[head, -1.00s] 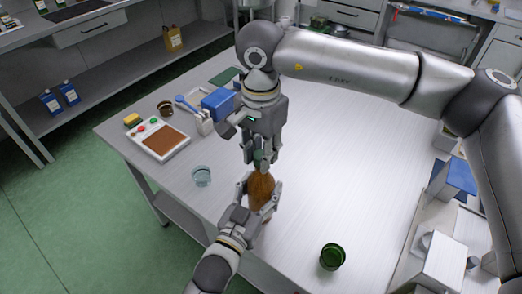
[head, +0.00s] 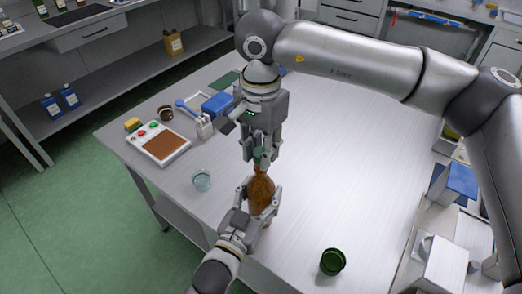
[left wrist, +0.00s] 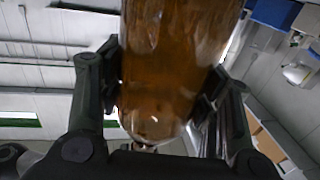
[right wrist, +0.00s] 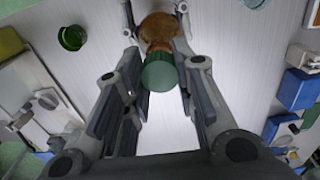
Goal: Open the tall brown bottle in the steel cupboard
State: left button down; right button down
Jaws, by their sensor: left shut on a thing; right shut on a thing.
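The tall brown bottle (head: 262,194) is upright over the near part of the steel table (head: 330,180). My left gripper (head: 262,197) is shut on its body; the brown glass also fills the left wrist view (left wrist: 172,70). My right gripper (head: 260,157) points down from above, shut on the green cap (right wrist: 159,73). The cap is in line with the bottle's neck (right wrist: 158,46). I cannot tell whether cap and neck still touch. The bottle's base is partly hidden by my left gripper.
A green cup (head: 332,261) stands at the front right and a clear glass (head: 202,179) to the left. A white device with a brown pad (head: 165,147), a blue box (head: 217,104) and small items stand farther back. The table's right middle is clear.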

aim_at(261, 151)
jog(key=shift+r, duration=0.15)
jog(key=shift+r, duration=1.9)
pick_arm(q)
jog(key=shift+c, duration=1.9)
grip_release()
